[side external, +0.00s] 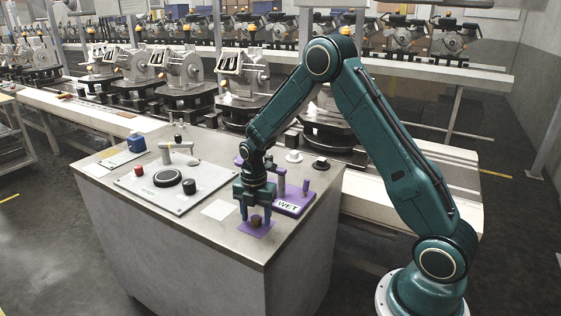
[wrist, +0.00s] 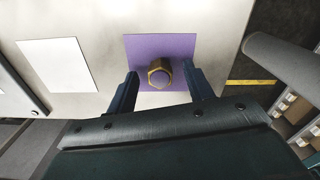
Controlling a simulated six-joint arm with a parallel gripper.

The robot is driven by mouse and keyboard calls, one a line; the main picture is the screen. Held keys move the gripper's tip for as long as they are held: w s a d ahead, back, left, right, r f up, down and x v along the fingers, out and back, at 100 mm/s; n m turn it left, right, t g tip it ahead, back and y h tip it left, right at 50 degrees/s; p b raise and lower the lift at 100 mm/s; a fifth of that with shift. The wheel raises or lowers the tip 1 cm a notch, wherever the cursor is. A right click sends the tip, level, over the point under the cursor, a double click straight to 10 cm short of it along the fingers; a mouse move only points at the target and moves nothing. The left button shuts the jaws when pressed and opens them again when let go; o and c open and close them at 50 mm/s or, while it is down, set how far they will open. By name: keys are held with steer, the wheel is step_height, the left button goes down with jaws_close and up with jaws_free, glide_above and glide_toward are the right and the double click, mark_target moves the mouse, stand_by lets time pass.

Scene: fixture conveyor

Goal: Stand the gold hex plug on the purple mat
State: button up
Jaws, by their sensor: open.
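The gold hex plug (wrist: 160,74) is on the purple mat (wrist: 147,46), near the middle of it in the wrist view. Its hex end faces the wrist camera. In the side external view the plug (side external: 256,221) looks dark and sits on the mat (side external: 246,231) close to the table's front corner. My gripper (wrist: 161,84) is open, with one finger on each side of the plug and a gap visible on both sides. In the side external view my gripper (side external: 256,212) points down over the mat, its fingertips low around the plug.
A purple fixture labelled WET (side external: 292,202) stands just behind my gripper. A white square (side external: 219,209) lies left of the mat. A grey panel (side external: 150,192) with a black disc and knobs is further left. The table edge is close on the mat's right.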

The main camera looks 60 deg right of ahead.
mark_target(256, 217)
step_height(256, 217, up, 14)
steer(key=shift+f, duration=0.25)
stand_by(0.4)
stand_by(0.6)
steer(key=s+a+r+m+t, duration=0.3)
steer(key=s+a+r+m, duration=0.3)
steer(key=s+r+m, duration=0.45)
steer(key=s+a+m+t, duration=0.1)
steer(key=s+m, duration=0.4)
steer(key=s, duration=0.3)
steer(key=s+a+r+m+t, duration=0.1)
steer(key=s+a+m, duration=0.1)
steer(key=s+m, duration=0.3)
steer(key=s, duration=0.3)
steer(key=shift+s+a+r+t, duration=0.25)
steer(key=shift+s+t, duration=0.05)
steer(key=shift+s, duration=0.05)
